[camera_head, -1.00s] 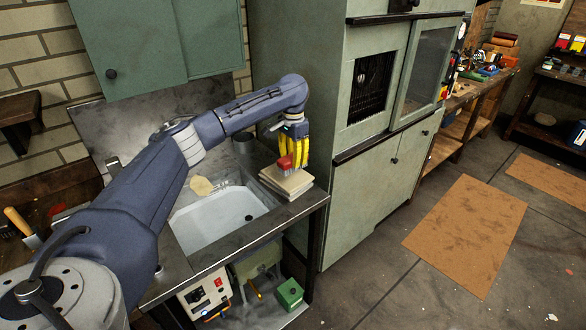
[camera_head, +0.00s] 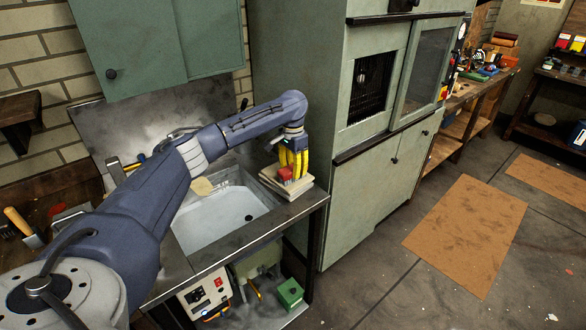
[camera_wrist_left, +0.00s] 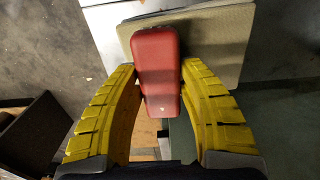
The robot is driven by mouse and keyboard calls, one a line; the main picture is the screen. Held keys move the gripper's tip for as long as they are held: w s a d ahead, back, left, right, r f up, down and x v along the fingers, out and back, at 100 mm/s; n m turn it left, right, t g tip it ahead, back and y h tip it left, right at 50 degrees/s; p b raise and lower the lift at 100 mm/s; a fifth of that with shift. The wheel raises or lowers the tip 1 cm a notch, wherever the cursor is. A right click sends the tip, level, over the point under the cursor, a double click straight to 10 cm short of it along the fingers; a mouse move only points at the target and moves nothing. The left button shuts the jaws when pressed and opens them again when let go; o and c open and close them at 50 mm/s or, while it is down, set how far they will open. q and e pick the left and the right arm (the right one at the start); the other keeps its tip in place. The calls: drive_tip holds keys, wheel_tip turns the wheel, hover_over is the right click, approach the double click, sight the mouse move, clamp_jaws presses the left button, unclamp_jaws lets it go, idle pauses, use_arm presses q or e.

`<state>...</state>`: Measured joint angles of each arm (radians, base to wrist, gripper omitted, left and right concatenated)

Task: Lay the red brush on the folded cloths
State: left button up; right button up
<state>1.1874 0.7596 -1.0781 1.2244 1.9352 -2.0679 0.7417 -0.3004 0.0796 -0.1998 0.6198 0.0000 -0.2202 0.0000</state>
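The red brush (camera_head: 286,174) is at the top of the stack of pale folded cloths (camera_head: 300,189) on the counter beside the sink. My left gripper (camera_head: 292,168) points down over the stack, its yellow fingers on either side of the brush. In the left wrist view the brush (camera_wrist_left: 157,60) lies between the fingertips (camera_wrist_left: 158,72), which appear to touch its sides. The cloths (camera_wrist_left: 222,40) are behind its far part, and its near end reaches past their edge. Brush and cloths look in contact, but the underside is hidden. My right gripper is not in view.
The white sink (camera_head: 215,222) is left of the cloths, with a round beige item (camera_head: 202,187) at its back rim. A tall green cabinet (camera_head: 345,215) stands close on the right. A green box (camera_head: 289,292) is on the shelf below.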

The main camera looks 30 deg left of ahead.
use_arm(q)
drive_tip(key=o, duration=0.4)
drive_tip(key=shift+r, duration=0.1)
